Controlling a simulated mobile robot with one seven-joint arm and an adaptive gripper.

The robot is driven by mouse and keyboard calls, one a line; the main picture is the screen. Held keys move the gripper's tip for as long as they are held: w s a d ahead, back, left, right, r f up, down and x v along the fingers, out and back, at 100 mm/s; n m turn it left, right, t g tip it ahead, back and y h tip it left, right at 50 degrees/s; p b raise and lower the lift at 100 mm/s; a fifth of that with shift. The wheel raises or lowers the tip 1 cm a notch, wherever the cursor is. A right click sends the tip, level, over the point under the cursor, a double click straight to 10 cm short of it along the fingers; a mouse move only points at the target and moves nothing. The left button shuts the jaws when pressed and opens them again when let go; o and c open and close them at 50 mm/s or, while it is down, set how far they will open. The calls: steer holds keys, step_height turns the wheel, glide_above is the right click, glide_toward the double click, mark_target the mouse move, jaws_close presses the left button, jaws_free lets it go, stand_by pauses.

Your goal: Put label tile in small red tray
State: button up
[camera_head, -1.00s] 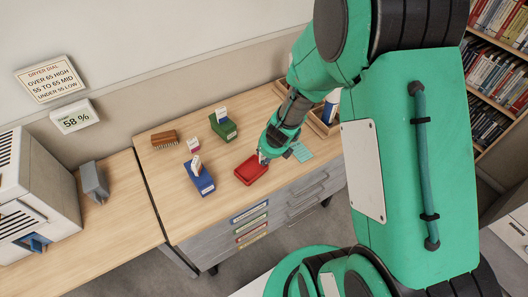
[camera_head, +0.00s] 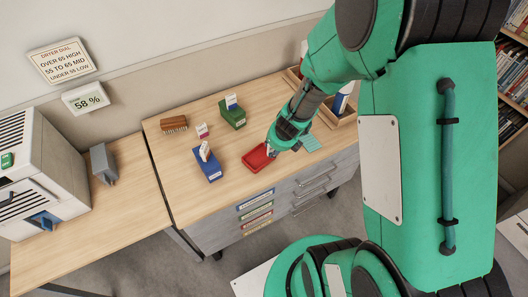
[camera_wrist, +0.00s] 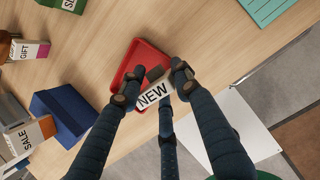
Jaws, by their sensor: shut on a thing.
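The label tile (camera_wrist: 153,97), white with the word NEW and a dark end, is between the fingertips of my gripper (camera_wrist: 154,88) in the wrist view. My gripper is shut on it. The small red tray (camera_wrist: 135,62) lies on the wooden desk directly beyond the tile, which overlaps its near right part in that view. I cannot tell whether the tile touches the tray. In the head view the red tray (camera_head: 252,161) is partly hidden by my gripper (camera_head: 271,151), and the tile is not clearly visible.
A teal ridged pad (camera_head: 311,143) lies right of the tray. The desk's front edge is close to the tray.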

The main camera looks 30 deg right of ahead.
steer(key=s+a+n, duration=0.1)
steer(key=s+a, duration=0.6)
steer(key=s, duration=0.6)
steer(key=shift+r+n+g, duration=0.3)
steer(key=shift+r+g, duration=0.05)
steer(key=shift+g, duration=0.05)
steer(key=shift+w+a, duration=0.1)
glide_above(258, 158)
steer(key=s, duration=0.1)
steer(key=shift+s+d+f, duration=0.15)
steer(key=shift+d+f, duration=0.05)
steer(key=shift+f, duration=0.55)
steer(key=shift+f+b, duration=0.1)
steer(key=shift+b, duration=0.25)
steer(key=shift+f+b, duration=1.25)
steer(key=shift+f, duration=0.4)
steer(key=shift+f, duration=0.1)
